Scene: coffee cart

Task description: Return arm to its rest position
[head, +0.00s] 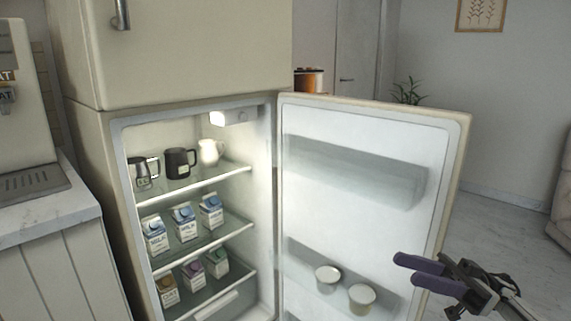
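My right gripper (405,270) comes in from the lower right, in front of the outer edge of the open fridge door (360,130). Its two purple fingers point left and appear apart, with nothing between them. I cannot tell whether it touches the door. My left gripper and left arm are out of view.
The fridge (85,150) stands open, with mugs (180,162), a white pitcher (209,152) and several milk cartons (183,221) on its shelves. Two lidded cups (328,278) sit in the door's lower bin. A counter (40,220) stands left. Floor shows clear right of the door.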

